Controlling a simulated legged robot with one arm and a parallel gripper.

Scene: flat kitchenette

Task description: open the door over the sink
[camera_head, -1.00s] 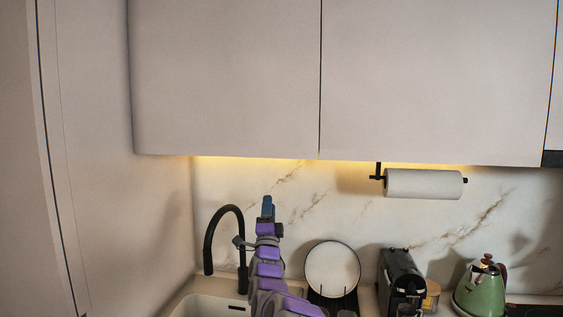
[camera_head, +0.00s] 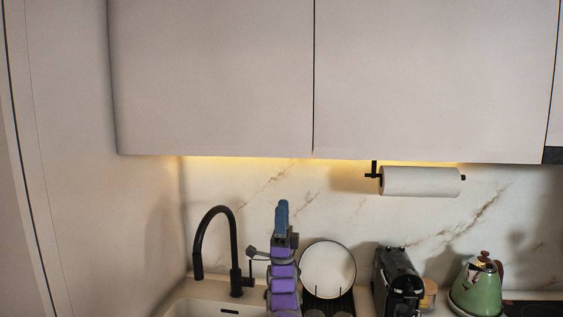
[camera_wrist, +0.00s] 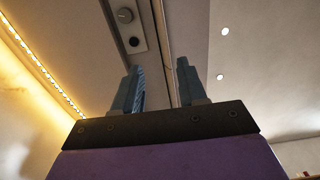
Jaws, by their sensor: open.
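The cabinet door over the sink (camera_head: 212,80) is the left of two flat, pale upper doors and is shut, with no handle showing on its face. The sink (camera_head: 215,307) is at the bottom of the head view, below this door. My gripper (camera_head: 282,212) points upward below the door's lower edge, right of the black tap. In the wrist view my gripper (camera_wrist: 158,90) has its two blue-grey fingers apart with nothing between them. The cabinet's underside (camera_wrist: 90,50) and a seam between panels show above the fingertips.
The black tap (camera_head: 218,245) stands close to the left of my arm. A round white plate (camera_head: 328,268), a coffee machine (camera_head: 398,283) and a green kettle (camera_head: 478,290) stand to the right. A paper towel roll (camera_head: 422,181) hangs under the right door (camera_head: 432,80).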

